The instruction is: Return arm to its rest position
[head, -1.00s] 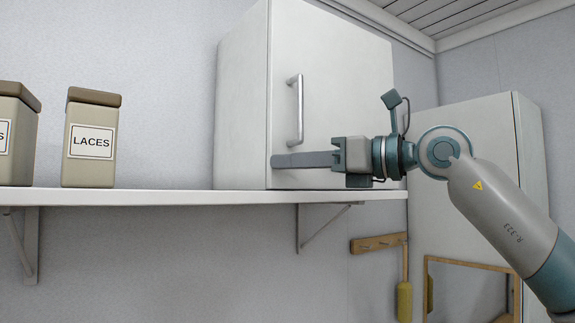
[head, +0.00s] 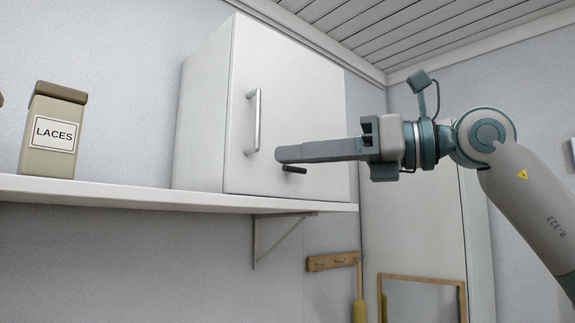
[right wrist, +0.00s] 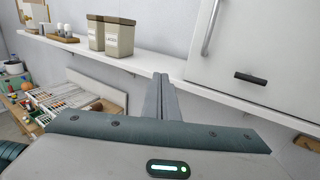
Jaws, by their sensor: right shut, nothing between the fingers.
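My right gripper (head: 280,155) is in front of the white cabinet (head: 290,110) in the head view, its fingers pointing left. The fingers are together and hold nothing. They also show in the right wrist view (right wrist: 161,80), pointing toward the shelf edge. The cabinet door is closed and has a vertical metal handle (head: 254,121). A small dark bar (head: 295,170) shows just below the fingertips; it also shows on the cabinet front in the right wrist view (right wrist: 250,78). My left gripper is in neither view.
The cabinet stands on a white wall shelf (head: 120,192) with a LACES canister (head: 53,132). A peg rail (head: 333,261) and a wood-framed mirror (head: 425,300) are below right. In the right wrist view, a tray of small items (right wrist: 65,97) lies lower left.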

